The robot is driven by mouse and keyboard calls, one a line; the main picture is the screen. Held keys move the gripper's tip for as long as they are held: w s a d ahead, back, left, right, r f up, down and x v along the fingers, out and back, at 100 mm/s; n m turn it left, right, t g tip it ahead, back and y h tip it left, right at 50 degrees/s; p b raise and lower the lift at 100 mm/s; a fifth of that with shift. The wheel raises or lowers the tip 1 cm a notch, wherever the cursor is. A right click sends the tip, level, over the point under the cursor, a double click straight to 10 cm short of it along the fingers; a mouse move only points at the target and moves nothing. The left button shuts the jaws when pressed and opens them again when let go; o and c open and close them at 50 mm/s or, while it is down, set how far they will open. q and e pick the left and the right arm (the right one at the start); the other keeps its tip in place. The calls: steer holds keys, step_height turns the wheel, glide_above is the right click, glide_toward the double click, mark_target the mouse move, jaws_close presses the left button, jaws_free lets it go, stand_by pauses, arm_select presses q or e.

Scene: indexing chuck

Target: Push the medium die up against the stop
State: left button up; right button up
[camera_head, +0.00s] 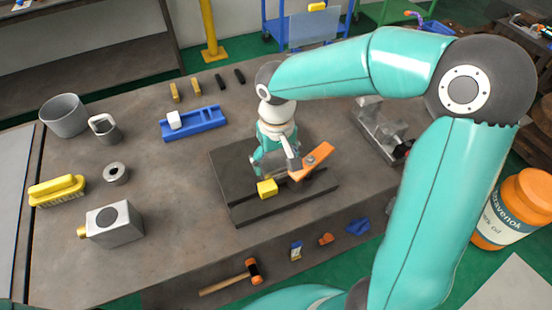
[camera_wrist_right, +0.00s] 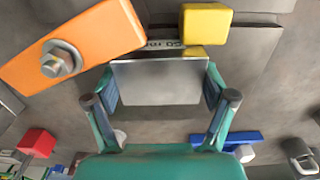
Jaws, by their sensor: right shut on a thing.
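My right gripper (camera_head: 276,170) points down over the dark slotted fixture (camera_head: 235,174). In the right wrist view its fingers (camera_wrist_right: 158,84) are shut on a grey, flat-faced block (camera_wrist_right: 160,82). This block looks like the medium die, though no label on it is readable. In the head view the fingers mostly hide it. A yellow block (camera_head: 267,188) sits on the fixture just in front of the gripper, and it also shows in the wrist view (camera_wrist_right: 206,22). An orange bar with a bolt (camera_head: 311,161) lies beside the gripper. I cannot tell which part is the stop. My left gripper is not in view.
A grey metal box (camera_head: 115,223), a ring (camera_head: 116,173), a yellow brush (camera_head: 57,190) and cups stand left. A mallet (camera_head: 231,279) lies at the front. The metal vise-like device (camera_head: 383,130) stands right.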

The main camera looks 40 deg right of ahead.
steer(key=shift+s, duration=0.1)
steer(key=o, duration=1.7)
steer(key=shift+r, duration=5.95)
